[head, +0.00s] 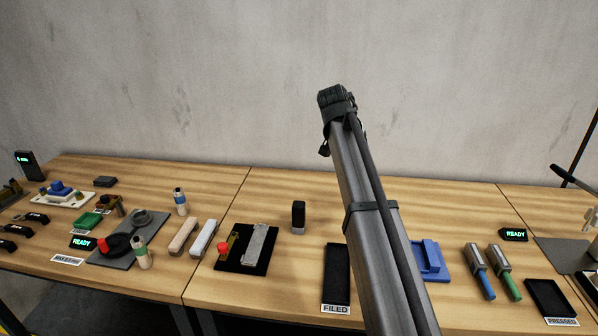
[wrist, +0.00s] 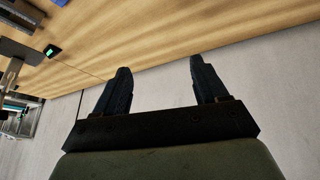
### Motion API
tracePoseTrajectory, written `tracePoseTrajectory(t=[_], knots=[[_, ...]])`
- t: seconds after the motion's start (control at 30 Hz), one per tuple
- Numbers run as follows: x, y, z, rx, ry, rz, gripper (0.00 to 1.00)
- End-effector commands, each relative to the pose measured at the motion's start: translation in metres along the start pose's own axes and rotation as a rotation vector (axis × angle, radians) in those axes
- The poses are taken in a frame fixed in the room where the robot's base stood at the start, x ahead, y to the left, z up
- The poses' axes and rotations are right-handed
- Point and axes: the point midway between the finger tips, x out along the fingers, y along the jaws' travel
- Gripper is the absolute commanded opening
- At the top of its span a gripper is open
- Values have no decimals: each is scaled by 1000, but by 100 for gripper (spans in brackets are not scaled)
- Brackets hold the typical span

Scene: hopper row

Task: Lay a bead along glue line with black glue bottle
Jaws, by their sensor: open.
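My gripper (wrist: 157,72) shows in the wrist view with its two dark fingers apart and nothing between them. It points toward the wooden table edge and the pale wall or floor beyond. In the head view my arm rises across the middle, and the gripper cannot be made out. I cannot pick out a black glue bottle for certain. A blue-banded bottle (head: 181,203) and a green-banded bottle (head: 142,254) stand upright at the left. A small black upright block (head: 298,217) stands mid-table. No glue line can be made out.
A black tray with a metal bar (head: 235,262), a black "FILED" tray (head: 336,275), a blue fixture (head: 432,262) and two files or tools with blue and green handles (head: 480,272) lie along the table. The table's back strip is mostly clear.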

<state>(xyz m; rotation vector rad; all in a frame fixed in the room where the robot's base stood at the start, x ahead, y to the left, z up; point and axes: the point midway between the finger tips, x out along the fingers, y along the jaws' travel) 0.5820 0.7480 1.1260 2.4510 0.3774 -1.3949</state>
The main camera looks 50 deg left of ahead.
Motion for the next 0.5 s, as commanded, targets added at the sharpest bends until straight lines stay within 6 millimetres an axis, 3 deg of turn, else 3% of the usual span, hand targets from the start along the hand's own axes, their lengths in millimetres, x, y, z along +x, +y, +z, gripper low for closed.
tracePoseTrajectory(t=[0.03,0.2,0.33,0.5], knots=[[0,-29,14,-55,-82,-32,72],[-7,-89,63,-229,-318,-136,72],[-14,-115,88,-323,-429,-194,72],[-15,-125,101,-368,-481,-224,72]])
